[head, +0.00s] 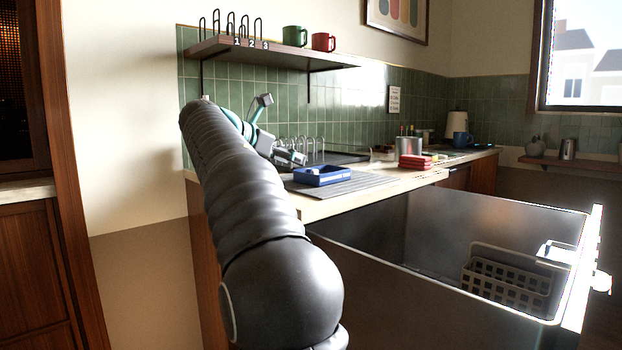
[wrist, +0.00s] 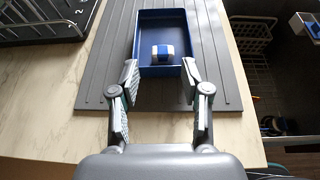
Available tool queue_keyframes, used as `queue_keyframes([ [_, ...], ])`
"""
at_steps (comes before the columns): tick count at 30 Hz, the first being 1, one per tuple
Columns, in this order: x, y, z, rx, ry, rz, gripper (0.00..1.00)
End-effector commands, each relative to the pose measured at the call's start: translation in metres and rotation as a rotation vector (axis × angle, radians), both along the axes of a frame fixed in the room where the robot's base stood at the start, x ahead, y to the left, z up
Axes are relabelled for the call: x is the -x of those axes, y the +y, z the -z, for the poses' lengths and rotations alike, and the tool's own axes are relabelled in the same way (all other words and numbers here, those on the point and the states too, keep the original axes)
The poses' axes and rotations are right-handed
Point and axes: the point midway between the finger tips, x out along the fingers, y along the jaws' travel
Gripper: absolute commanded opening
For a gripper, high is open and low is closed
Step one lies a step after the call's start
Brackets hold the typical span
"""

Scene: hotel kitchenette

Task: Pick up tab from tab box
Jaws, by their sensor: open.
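The blue tab box (head: 309,179) stands on a grey ribbed mat on the counter, open at the top. In the wrist view, the box (wrist: 191,39) shows its inside, with one blue-and-white tab (wrist: 163,53) resting in it, towards the near end. My gripper (wrist: 165,80) is open and empty, its two fingertips apart on either side of the near end of the box. In the head view my gripper (head: 290,158) is above and left of the box. The tab is hidden by the box walls or too small to make out there.
The ribbed mat (head: 345,187) lies around the box. A black dish rack (wrist: 48,32) stands to its left.

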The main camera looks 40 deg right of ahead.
Motion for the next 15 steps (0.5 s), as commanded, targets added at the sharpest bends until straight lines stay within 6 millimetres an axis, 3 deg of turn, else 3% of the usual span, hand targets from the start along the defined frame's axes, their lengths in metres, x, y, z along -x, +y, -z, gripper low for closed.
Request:
queue_keyframes([
  [3, -0.001, -0.015, 0.007, 0.0, -0.001, 0.001, 0.47],
  [15, -0.002, -0.039, 0.021, -0.001, 0.0, 0.002, 0.47],
])
